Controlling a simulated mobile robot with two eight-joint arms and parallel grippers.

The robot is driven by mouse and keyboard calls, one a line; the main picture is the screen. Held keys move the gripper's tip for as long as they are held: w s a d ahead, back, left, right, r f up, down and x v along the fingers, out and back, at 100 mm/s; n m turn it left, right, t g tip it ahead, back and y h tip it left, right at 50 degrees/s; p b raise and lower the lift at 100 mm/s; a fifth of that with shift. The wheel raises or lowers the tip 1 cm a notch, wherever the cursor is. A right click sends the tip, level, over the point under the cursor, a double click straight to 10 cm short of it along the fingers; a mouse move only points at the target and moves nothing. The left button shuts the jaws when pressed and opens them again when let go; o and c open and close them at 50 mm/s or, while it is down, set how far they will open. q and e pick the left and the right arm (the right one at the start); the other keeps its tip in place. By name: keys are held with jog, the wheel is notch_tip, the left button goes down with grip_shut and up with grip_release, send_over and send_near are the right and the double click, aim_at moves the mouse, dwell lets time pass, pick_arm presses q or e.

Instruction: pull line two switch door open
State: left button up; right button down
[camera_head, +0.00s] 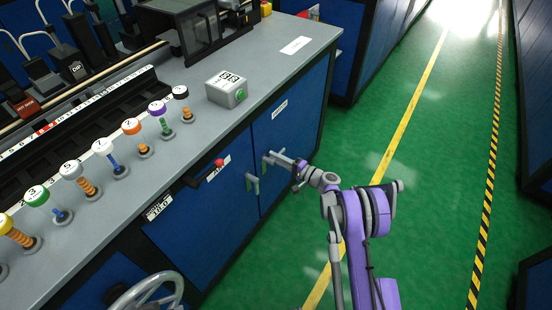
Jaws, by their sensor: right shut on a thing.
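The blue cabinet front under the grey bench has two doors side by side, a left door (205,215) and a right door (292,125). Both look flush with the front. Each has a small upright handle near the seam; the left door's handle (252,184) is free. My right gripper (270,159), on the purple arm, reaches in from the right and is shut on the right door's handle (264,167). The jaws hide part of that handle. The door labels are too small to read surely. My left gripper is out of view.
A red-tipped lever (219,162) sticks out above the left door. A grey handwheel (148,292) is at the bottom left. A grey box (227,90) and several coloured knobs stand on the bench. The green floor (385,130) to the right is clear.

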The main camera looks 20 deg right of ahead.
jog(key=s+d+n+g+y+b, duration=0.1)
jog(key=s+d, duration=0.5)
jog(key=d, duration=0.3)
jog(key=s+d+n+g+y, duration=0.1)
jog(key=s+d+y, duration=0.1)
jog(key=s+d, duration=0.4)
jog(key=d, duration=0.2)
jog(key=shift+d+n+g+b, duration=0.3)
jog(key=shift+d+g+b, duration=0.05)
jog(key=shift+d+g, duration=0.05)
jog(key=c, duration=0.8)
grip_release()
jog(key=shift+s, duration=0.1)
jog(key=p+v, duration=0.1)
jog(key=v, duration=0.9)
jog(key=shift+s+d+p, duration=0.25)
jog(key=shift+d+p, duration=0.05)
